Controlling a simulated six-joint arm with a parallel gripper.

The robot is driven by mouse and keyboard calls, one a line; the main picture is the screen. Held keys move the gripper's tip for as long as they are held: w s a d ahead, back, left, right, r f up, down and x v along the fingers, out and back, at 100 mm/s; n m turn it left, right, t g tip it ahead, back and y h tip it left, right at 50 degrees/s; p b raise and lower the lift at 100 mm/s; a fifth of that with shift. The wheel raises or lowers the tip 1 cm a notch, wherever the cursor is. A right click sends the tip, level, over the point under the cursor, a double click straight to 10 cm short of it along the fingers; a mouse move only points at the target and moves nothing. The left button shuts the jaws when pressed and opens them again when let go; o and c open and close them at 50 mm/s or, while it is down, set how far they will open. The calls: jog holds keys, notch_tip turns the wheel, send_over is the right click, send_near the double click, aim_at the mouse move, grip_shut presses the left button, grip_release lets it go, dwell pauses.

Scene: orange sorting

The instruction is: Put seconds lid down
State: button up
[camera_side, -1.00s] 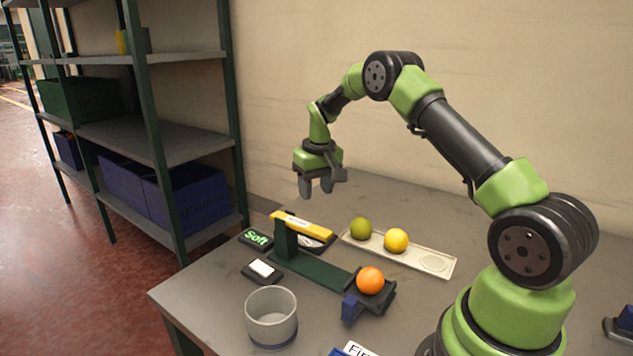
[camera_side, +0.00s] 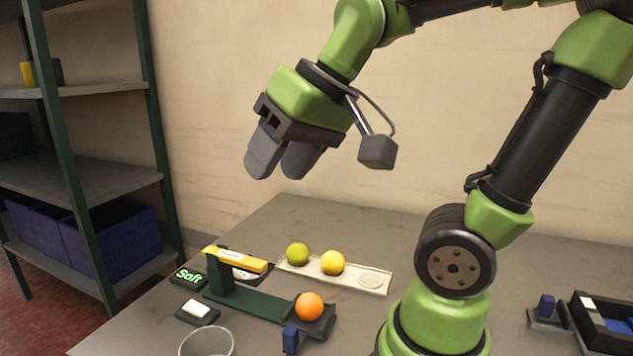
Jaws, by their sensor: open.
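My gripper (camera_side: 282,164) is open and empty, high above the back of the bench, its two grey fingers pointing down. I cannot make out a lid labelled seconds. A green stand (camera_side: 245,302) carries a yellow bar (camera_side: 235,260) at its left end, above a dark item that is partly hidden. An orange (camera_side: 309,307) sits in a dark cradle (camera_side: 318,325) at the stand's right end. A green fruit (camera_side: 297,253) and a yellow fruit (camera_side: 333,262) rest on a pale tray (camera_side: 345,279) whose right recess is empty.
A grey cup (camera_side: 207,341) is cut off at the front. A dark compartmented box (camera_side: 600,318) stands right. A shelf rack (camera_side: 75,180) stands beyond the bench.

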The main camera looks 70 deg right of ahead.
jog(key=shift+t+y, duration=0.4)
jog(key=shift+t, duration=0.1)
jog(key=s, duration=0.1)
jog(key=s+a+f, duration=0.1)
jog(key=s, duration=0.3)
jog(key=shift+s+a+f, duration=0.1)
jog(key=shift+a+f, duration=0.2)
jog(key=shift+a, duration=0.1)
